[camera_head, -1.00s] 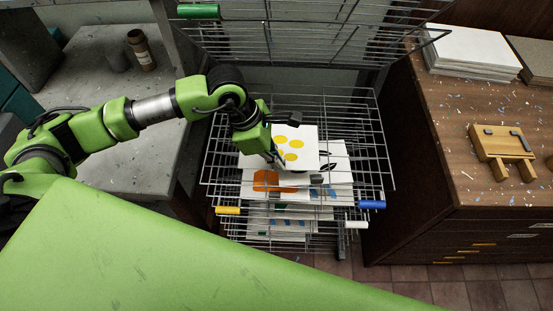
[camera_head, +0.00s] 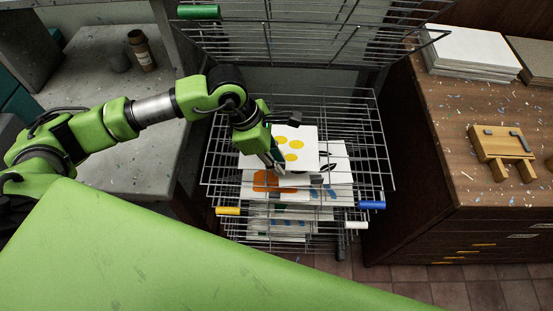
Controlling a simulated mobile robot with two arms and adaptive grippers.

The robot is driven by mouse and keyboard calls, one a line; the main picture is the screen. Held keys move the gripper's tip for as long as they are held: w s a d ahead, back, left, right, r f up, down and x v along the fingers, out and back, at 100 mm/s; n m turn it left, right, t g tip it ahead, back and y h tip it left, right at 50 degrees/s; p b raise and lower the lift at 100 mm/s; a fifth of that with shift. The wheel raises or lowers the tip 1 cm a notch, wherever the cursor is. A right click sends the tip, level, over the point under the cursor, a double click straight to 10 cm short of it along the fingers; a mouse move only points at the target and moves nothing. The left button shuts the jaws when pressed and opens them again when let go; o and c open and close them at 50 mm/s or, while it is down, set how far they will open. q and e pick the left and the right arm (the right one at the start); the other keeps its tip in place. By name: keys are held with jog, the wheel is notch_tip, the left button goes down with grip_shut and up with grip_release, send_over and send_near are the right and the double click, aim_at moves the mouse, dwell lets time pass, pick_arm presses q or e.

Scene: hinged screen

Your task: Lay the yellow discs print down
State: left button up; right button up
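The yellow discs print (camera_head: 306,144), a white sheet with several yellow discs, lies flat at the top wire shelf of the drying rack (camera_head: 376,165), face up. My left gripper (camera_head: 280,169) is at the sheet's front left edge, pointing down. Its fingertips are small and partly hidden, so I cannot tell whether they grip the sheet or whether the sheet rests on the wires. My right gripper is not in view.
Lower shelves hold other prints, one with an orange shape (camera_head: 268,181). Raised wire shelves (camera_head: 290,40) stand tilted above. A wooden cabinet (camera_head: 480,130) with paper stacks (camera_head: 470,50) is on the right. A grey bench (camera_head: 110,90) with a brown bottle (camera_head: 141,50) is on the left.

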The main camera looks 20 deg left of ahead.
pick_arm(q)
jog(key=shift+r+p, duration=1.5)
jog(key=shift+r, duration=2)
jog(key=shift+f, duration=0.1)
